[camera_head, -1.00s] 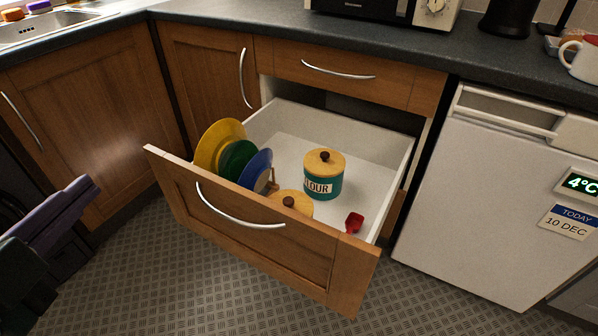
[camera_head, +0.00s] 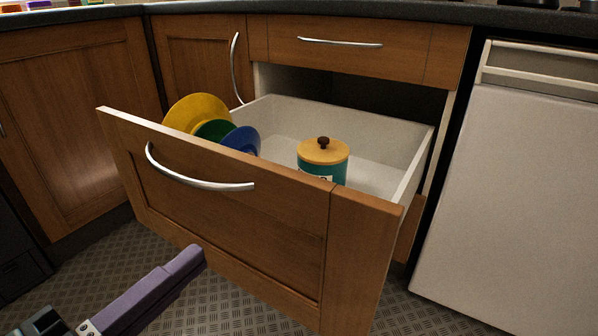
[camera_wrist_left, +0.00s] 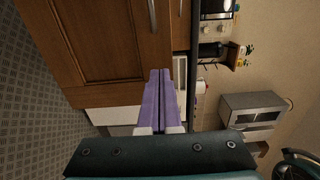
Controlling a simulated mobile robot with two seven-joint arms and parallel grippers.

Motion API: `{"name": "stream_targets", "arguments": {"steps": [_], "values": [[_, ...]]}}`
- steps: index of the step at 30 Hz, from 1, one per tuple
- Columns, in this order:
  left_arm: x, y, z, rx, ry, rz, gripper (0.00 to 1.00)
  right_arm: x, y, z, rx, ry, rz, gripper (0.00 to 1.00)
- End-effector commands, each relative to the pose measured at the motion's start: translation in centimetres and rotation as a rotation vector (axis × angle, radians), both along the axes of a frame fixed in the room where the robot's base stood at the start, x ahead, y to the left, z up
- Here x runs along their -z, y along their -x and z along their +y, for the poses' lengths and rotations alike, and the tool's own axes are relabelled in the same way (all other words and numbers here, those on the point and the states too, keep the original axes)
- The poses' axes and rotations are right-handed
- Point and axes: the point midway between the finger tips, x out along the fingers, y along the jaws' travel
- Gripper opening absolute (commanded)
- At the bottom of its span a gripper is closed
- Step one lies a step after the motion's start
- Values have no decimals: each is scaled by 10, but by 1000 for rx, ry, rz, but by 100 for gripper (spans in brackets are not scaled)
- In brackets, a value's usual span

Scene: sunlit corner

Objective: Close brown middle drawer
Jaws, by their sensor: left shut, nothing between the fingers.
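The brown middle drawer (camera_head: 215,215) stands pulled far out below a shut top drawer (camera_head: 350,48). Its wooden front has a curved silver handle (camera_head: 200,183). Inside are yellow (camera_head: 197,112), green and blue plates and a teal canister (camera_head: 323,158) with a wooden lid. My left gripper (camera_head: 193,258), with purple fingers, is in front of the drawer's lower front in the head view, shut and empty. I cannot tell from the picture whether it touches the wood. In the left wrist view, its fingers (camera_wrist_left: 160,98) lie side by side. My right gripper is not in view.
A white fridge (camera_head: 515,190) stands right of the drawer. Wooden cabinet doors (camera_head: 75,120) are at the left, under a dark counter (camera_head: 400,14). Patterned floor (camera_head: 90,270) is free in front of the cabinets.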

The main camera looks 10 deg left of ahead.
Motion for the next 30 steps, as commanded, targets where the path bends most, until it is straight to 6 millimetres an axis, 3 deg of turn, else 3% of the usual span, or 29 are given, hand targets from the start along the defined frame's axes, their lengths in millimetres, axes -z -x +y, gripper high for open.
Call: {"name": "stream_targets", "arguments": {"steps": [9,15,21,30], "values": [[1,-65,-26,-1,2,-2,0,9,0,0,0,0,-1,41],[1,-93,-38,-1,1,-1,0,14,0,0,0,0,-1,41],[0,-106,-43,-1,1,2,0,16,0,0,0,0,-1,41],[0,-106,-44,-2,1,3,0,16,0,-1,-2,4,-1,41]]}}
